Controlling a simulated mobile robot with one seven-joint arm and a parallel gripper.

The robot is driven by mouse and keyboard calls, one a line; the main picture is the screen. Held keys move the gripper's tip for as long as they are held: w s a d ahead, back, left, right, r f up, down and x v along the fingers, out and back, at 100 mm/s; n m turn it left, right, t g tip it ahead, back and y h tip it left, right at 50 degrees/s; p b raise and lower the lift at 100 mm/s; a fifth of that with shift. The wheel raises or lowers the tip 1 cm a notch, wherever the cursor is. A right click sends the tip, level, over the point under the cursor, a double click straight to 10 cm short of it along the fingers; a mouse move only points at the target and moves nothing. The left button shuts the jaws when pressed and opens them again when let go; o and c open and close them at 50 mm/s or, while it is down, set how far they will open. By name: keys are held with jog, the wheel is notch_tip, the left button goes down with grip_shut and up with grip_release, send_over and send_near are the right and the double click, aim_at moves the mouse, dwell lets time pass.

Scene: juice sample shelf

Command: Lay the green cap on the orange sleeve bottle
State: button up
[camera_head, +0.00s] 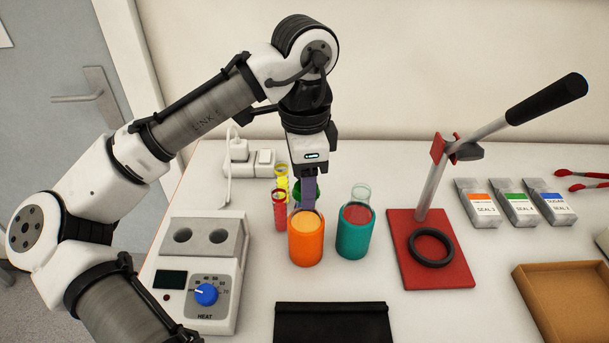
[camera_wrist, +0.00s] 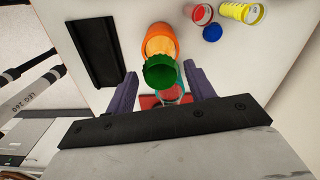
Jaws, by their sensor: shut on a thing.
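My gripper (camera_head: 308,200) points down behind the orange sleeve bottle (camera_head: 306,249) in the head view, shut on the green cap (camera_wrist: 160,73). In the wrist view the cap sits between the two finger tips and overlaps the near part of the orange sleeve bottle (camera_wrist: 161,34). In the head view the finger hides most of the cap; a little green shows beside it. The bottle stands upright with its orange-yellow top visible. I cannot tell the height of the cap above it.
A teal sleeve bottle (camera_head: 355,238) stands close on the right. Red (camera_head: 279,215) and yellow (camera_head: 282,178) tubes stand behind left, and a blue cap (camera_wrist: 212,33) lies near them. A heater block (camera_head: 205,270), a black tray (camera_head: 332,322) and a red lever press (camera_head: 430,270) surround the bottles.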

jog(key=shift+p, duration=0.3)
jog(key=shift+f+b, duration=0.45)
jog(key=shift+f, duration=0.5)
dwell(0.4)
jog(key=o, duration=1)
jog(key=shift+o, duration=0.2)
